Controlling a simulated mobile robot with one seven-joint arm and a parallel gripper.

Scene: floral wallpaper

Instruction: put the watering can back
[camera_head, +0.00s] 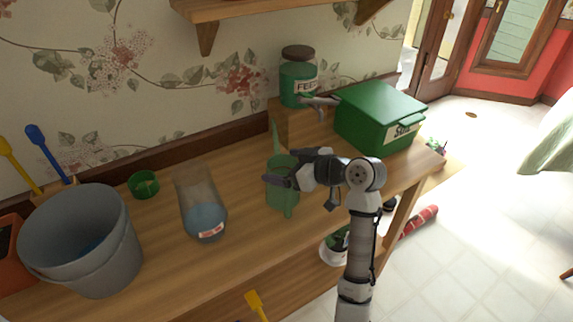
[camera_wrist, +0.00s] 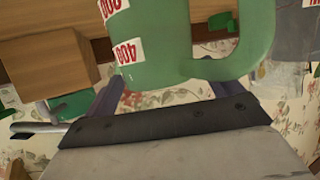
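The green, partly see-through watering can (camera_head: 281,168) is at the middle of the wooden bench, with a thin spout rising at its back. My gripper (camera_head: 277,182) is at the can, its dark fingers across the can's near side. The wrist view shows the can's green body (camera_wrist: 160,45) close up, with red and white "400" marks and a looped handle. My fingers (camera_wrist: 165,88) show on either side of the can's lower part in that view. Their tips are hidden by the can, so I cannot tell whether they grip it or whether the can touches the bench.
A glass vase (camera_head: 197,190), small green pot (camera_head: 144,185) and grey bucket (camera_head: 84,240) stand left. A wall shelf (camera_head: 240,8) hangs above.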

